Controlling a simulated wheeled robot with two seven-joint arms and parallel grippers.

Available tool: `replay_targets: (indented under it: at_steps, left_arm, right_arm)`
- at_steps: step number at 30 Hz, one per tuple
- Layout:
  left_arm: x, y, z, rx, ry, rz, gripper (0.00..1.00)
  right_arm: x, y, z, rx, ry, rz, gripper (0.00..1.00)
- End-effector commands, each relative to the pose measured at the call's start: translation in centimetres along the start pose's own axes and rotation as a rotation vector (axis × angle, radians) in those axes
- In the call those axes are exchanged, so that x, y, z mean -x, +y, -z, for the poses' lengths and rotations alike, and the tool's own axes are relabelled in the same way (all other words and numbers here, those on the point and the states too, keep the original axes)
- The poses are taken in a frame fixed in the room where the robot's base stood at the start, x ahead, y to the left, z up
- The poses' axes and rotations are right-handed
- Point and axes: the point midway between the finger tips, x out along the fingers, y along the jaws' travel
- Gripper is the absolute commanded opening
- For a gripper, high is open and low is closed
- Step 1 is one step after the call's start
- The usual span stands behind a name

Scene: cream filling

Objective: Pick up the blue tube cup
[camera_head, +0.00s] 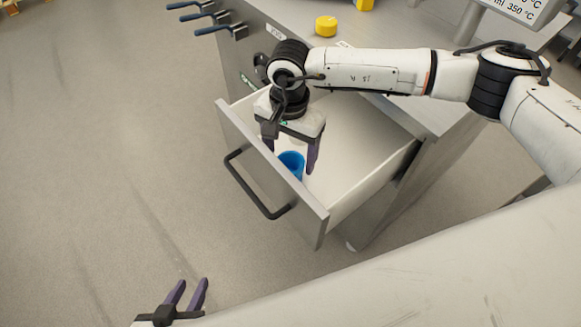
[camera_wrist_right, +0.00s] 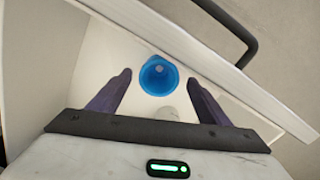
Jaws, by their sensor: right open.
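The blue tube cup (camera_head: 292,162) stands in the open drawer, close to its front panel. In the right wrist view the cup (camera_wrist_right: 159,76) shows from above, between and beyond the fingertips, with its round opening visible. My right gripper (camera_head: 290,150) points down into the drawer above the cup, its purple fingers apart. In the right wrist view the gripper (camera_wrist_right: 160,82) is open and empty. My left gripper (camera_head: 188,288) is low at the bottom left, over the floor, with its fingers apart and nothing between them.
The drawer (camera_head: 365,165) is pulled out of a grey cabinet, with a dark handle (camera_head: 255,190) on its front panel. A pale, whitish object (camera_wrist_right: 168,112) lies beside the cup in the drawer. A yellow round item (camera_head: 326,26) sits on the cabinet top. The floor at left is clear.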

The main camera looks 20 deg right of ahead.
Motion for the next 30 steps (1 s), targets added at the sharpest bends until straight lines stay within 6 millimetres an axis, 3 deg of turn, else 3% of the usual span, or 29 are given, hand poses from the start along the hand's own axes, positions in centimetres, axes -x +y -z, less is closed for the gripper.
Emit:
replay_targets:
  at_steps: [6,14,23,30]
  left_arm:
    - [-0.1,-0.1,-0.4,0.002,-0.007,0.001,0.31]
    - [-0.1,-0.1,-0.4,0.002,-0.009,0.002,0.31]
    - [-0.1,-0.1,-0.1,0.001,-0.002,0.002,0.31]
    - [0.0,-0.2,0.3,0.000,0.006,0.003,0.31]
  right_arm:
    - [-2.9,0.2,0.2,0.000,0.000,-0.002,0.71]
    - [-3.2,0.1,0.2,0.000,0.001,-0.001,0.71]
    - [-3.2,0.1,0.2,0.000,0.000,-0.001,0.25]
    - [-3.1,0.1,0.2,0.000,0.000,0.000,0.25]
